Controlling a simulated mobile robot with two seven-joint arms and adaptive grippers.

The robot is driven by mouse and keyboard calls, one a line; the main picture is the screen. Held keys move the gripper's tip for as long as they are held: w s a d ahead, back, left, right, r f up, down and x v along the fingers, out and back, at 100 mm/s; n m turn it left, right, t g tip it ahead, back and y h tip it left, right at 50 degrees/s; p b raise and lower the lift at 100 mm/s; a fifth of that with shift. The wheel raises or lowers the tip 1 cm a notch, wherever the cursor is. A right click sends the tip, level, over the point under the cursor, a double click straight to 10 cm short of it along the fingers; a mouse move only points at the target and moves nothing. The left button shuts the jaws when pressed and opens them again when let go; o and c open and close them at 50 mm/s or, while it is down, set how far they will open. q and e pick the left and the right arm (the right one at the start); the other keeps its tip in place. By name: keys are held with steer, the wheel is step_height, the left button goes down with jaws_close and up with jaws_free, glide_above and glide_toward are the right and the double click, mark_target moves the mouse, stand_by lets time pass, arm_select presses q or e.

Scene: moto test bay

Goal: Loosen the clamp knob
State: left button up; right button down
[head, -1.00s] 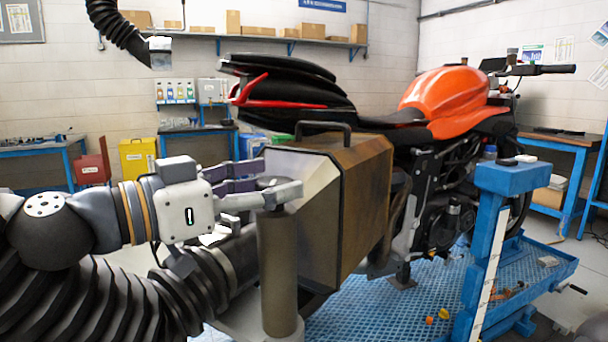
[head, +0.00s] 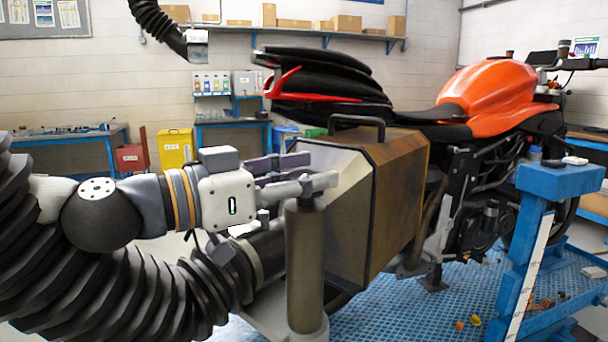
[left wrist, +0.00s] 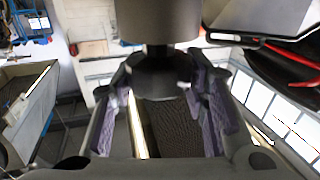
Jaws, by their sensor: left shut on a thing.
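The clamp knob (left wrist: 158,76) is a dark round piece on a narrow neck, seen between the two purple-padded fingers in the left wrist view. It sits at the end of a thick grey-brown post (head: 304,265), which stands upright beside the exhaust box; the post's end (left wrist: 160,22) fills the top of the left wrist view. My left gripper (head: 316,173) is shut on the knob at the top of the post. In the head view the near finger hides most of the knob. My right gripper is not in view.
The brown-sided exhaust box (head: 402,200) with a black handle stands just right of the gripper. A ribbed black hose (head: 130,280) runs below my left arm. The orange motorcycle (head: 495,90) and blue stand (head: 560,180) are farther right.

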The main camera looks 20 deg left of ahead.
arm_select(q)
steer(key=shift+s, duration=0.1)
steer(key=n+t+y, duration=0.1)
steer(key=y, duration=0.1)
steer(key=n+t+y, duration=0.1)
steer(key=shift+d+r+n+y+p, duration=0.1)
steer(key=shift+d+n+y+p, duration=0.05)
steer(key=shift+n+y+p, duration=0.25)
steer(key=n+t+y, duration=0.1)
steer(key=n+y, duration=0.1)
steer(key=y, duration=0.2)
steer(key=shift+n+t, duration=0.4)
steer(key=n+y, duration=0.2)
steer(key=y, duration=0.1)
steer(key=n+y, duration=0.1)
steer(key=y, duration=0.2)
steer(key=shift+n, duration=0.4)
steer(key=n+g+y, duration=0.1)
steer(key=n+y, duration=0.1)
steer(key=y, duration=0.2)
steer(key=n+g+y, duration=0.1)
steer(key=n+y, duration=0.2)
steer(key=shift+g+y, duration=0.3)
steer(key=shift+y, duration=0.1)
steer(key=n+g+y, duration=0.5)
steer(key=shift+n+g+y, duration=0.3)
steer(key=shift+g, duration=0.2)
